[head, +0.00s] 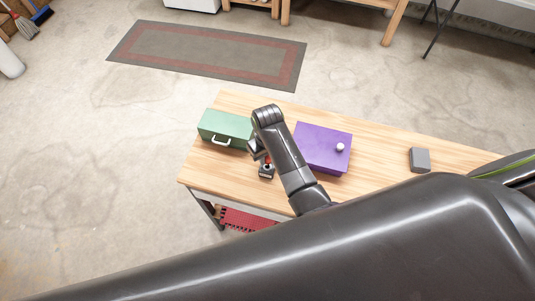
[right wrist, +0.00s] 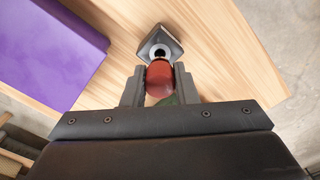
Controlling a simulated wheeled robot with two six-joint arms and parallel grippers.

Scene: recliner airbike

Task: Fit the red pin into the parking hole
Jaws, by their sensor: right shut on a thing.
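The red pin (right wrist: 159,79) is held between the two fingers of my right gripper (right wrist: 160,84) in the right wrist view. In the head view a bit of the red pin (head: 267,160) shows beside my right gripper (head: 261,155), which is partly hidden by its own arm. A grey block with a round dark hole, the parking hole (right wrist: 160,51), sits on the wooden table just beyond the pin's head. The block also shows in the head view (head: 266,173). I cannot tell whether the pin's lower end touches the hole. My left gripper is not in view.
A green box (head: 224,124) with a white handle stands left of my right gripper. A purple box (head: 322,143) with a white knob stands to the right. A small grey block (head: 419,159) lies farther right on the table (head: 383,150). Bare wood lies between them.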

